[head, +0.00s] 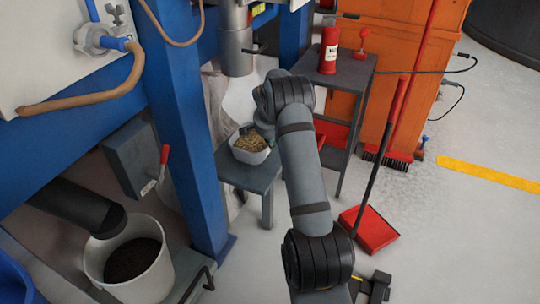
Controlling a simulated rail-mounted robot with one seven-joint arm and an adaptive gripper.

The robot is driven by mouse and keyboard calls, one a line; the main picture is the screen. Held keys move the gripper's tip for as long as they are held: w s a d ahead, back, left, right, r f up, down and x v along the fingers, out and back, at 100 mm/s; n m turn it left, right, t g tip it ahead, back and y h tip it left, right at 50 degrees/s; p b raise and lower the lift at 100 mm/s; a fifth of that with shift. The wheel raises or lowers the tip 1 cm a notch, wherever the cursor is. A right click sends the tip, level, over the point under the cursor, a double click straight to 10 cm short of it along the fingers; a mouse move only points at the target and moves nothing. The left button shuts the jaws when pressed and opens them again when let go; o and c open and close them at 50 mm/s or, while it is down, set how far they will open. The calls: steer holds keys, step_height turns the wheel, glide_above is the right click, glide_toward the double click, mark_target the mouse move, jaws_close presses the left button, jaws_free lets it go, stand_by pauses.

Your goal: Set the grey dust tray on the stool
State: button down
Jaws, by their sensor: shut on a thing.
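A small light grey tray (250,157) holding tan, grain-like material is near the middle of the head view. It is level and appears directly over the dark grey stool (235,175), near its back edge. I cannot tell whether its base touches the stool top. My gripper (256,131) is at the tray's back right rim and is shut on it. The fingers are small and partly hidden by my wrist and the tray. My arm hides the right part of the stool.
A blue post (184,120) stands close left of the stool. A taller grey stand (346,75) with a red bottle (328,50) is behind right. A white bucket (150,282) is front left. A red dustpan (370,232) lies on open floor at right.

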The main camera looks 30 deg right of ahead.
steer(key=shift+w+a+f, duration=0.1)
steer(key=shift+a+f, duration=0.1)
steer(key=shift+f, duration=0.25)
steer(key=shift+f+b, duration=0.8)
steer(key=shift+f, duration=0.85)
steer(key=shift+f+b, duration=0.25)
steer(key=shift+b, duration=0.05)
steer(key=c, duration=1.9)
jaws_free()
steer(key=shift+r, duration=0.1)
steer(key=shift+r+p, duration=0.45)
steer(key=shift+r, duration=0.05)
steer(key=p+v, duration=0.2)
steer(key=v, duration=0.9)
steer(key=shift+s+a+r+p, duration=0.1)
steer(key=shift+s+p, duration=0.15)
steer(key=shift+p, duration=0.05)
